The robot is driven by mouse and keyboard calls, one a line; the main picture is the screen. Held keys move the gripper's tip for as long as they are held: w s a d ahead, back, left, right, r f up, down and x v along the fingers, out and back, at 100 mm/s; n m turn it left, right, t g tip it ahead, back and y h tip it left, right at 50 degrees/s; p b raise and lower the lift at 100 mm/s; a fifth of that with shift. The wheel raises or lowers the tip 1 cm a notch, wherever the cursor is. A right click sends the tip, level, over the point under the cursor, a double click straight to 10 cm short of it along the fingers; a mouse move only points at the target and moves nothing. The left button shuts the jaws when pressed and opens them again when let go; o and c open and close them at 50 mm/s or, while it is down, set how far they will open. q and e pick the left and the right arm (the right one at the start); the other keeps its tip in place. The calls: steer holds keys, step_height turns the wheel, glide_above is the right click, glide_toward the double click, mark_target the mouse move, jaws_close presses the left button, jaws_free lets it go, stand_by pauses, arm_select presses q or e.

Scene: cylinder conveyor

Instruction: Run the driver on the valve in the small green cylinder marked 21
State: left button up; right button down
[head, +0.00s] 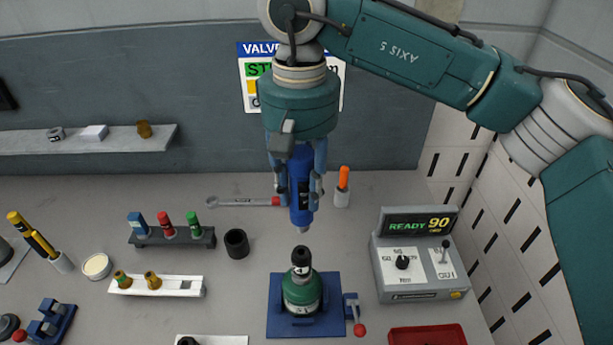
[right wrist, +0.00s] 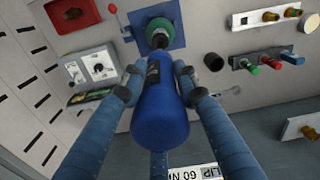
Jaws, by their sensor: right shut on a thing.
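The small green cylinder (head: 302,289) stands upright in a blue clamp base (head: 279,318) with a red-tipped lever. A dark fitting (head: 302,258) sits on its top; the mark on its side is too small to read surely. My right gripper (head: 298,195) is shut on the blue driver (head: 301,180), which points down above the cylinder with a gap between its tip and the dark fitting. In the right wrist view the driver (right wrist: 160,113) lies between the fingers and the green cylinder (right wrist: 172,36) shows beyond its tip. My left gripper is not in view.
A control box (head: 416,254) reading READY 90 stands to the right, with a red tray (head: 427,336) in front. A black cup (head: 237,244), a rack of coloured tools (head: 172,238) and a white valve holder (head: 190,287) are to the left. A wrench (head: 240,202) lies behind.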

mark_target(300, 219)
steer(key=shift+s+a+f+b, duration=0.25)
steer(key=shift+s+f+b, duration=0.2)
steer(key=shift+s+f, duration=0.1)
steer(key=shift+f+b, duration=0.5)
steer(key=shift+f, duration=0.35)
steer(key=f+b, duration=0.2)
steer(key=shift+w+d+f, duration=0.15)
steer(key=shift+w+f, duration=0.15)
steer(key=shift+f, duration=0.1)
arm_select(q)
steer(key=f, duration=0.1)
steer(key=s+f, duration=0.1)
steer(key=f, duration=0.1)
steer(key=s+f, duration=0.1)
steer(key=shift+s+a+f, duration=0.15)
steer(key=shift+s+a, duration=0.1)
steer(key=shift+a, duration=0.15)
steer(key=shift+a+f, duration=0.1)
arm_select(e)
steer(key=shift+s, duration=0.15)
arm_select(q)
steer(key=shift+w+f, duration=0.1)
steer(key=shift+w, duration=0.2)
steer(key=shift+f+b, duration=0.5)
steer(key=shift+b, duration=0.25)
arm_select(e)
steer(key=shift+f, duration=0.6)
